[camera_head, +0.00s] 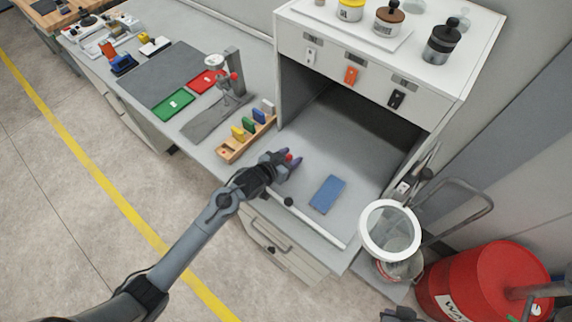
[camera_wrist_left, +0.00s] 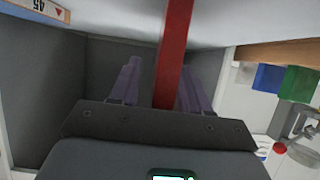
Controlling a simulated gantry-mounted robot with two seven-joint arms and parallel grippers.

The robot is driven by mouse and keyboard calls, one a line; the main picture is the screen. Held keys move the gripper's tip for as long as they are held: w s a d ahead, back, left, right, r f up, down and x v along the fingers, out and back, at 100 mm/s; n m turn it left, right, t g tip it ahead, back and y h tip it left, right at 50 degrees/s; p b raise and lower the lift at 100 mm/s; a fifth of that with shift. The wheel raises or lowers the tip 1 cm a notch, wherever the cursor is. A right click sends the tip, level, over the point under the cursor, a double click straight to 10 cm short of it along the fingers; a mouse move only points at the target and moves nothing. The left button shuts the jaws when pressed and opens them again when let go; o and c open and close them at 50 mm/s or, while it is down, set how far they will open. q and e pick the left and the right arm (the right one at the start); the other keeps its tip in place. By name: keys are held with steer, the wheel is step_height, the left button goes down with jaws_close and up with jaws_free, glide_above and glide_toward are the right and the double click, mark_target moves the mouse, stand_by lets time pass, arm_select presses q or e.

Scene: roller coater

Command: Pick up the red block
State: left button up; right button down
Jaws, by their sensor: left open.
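The red block (camera_wrist_left: 174,50) runs as a long upright bar between the two purple fingers of my left gripper (camera_wrist_left: 158,72) in the left wrist view. A gap shows between the block and the left finger; the right finger is close beside it, and contact cannot be told. In the head view, my left gripper (camera_head: 290,161) is open at the front of the grey bench, right of the wooden rack. Only a small red bit of the block (camera_head: 288,156) shows between its fingers there. A dark part at the bottom right edge may be my right gripper; its fingers cannot be made out.
The wooden rack (camera_head: 226,154) holds yellow, green, blue and pale blocks beside my left gripper. A blue pad (camera_head: 327,194) lies to the right on clear bench. A white cabinet (camera_head: 440,111) overhangs behind.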

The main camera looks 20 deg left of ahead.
arm_select(q)
jaws_close()
